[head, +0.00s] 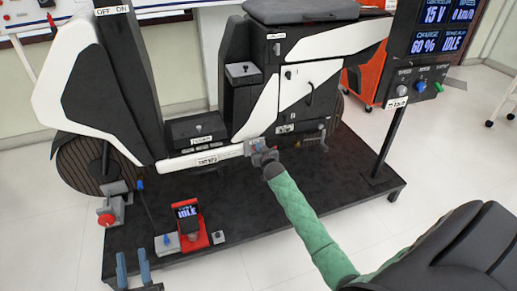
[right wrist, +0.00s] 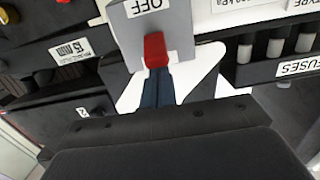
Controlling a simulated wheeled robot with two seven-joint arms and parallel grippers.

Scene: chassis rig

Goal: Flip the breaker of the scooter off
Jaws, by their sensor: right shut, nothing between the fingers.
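The white and black scooter (head: 95,70) stands on a black platform. Its breaker (head: 254,147) is a small grey plate low on the scooter's side, partly hidden by my right gripper (head: 264,160). In the right wrist view, the breaker plate (right wrist: 175,38) carries an OFF label and a red lever (right wrist: 155,50). My right gripper's blue fingers (right wrist: 157,78) are closed together with nothing between them. Their tips are right at the red lever's lower end; I cannot tell whether they touch it. My left gripper (head: 133,264) is open and empty, at the lower left of the head view.
The black platform (head: 300,210) has free room at its right front. A red stand with a small IDLE display (head: 188,212) and a red button box (head: 107,218) sit on its left part. A display post (head: 390,145) rises at the right. Fuses (right wrist: 275,47) sit beside the breaker.

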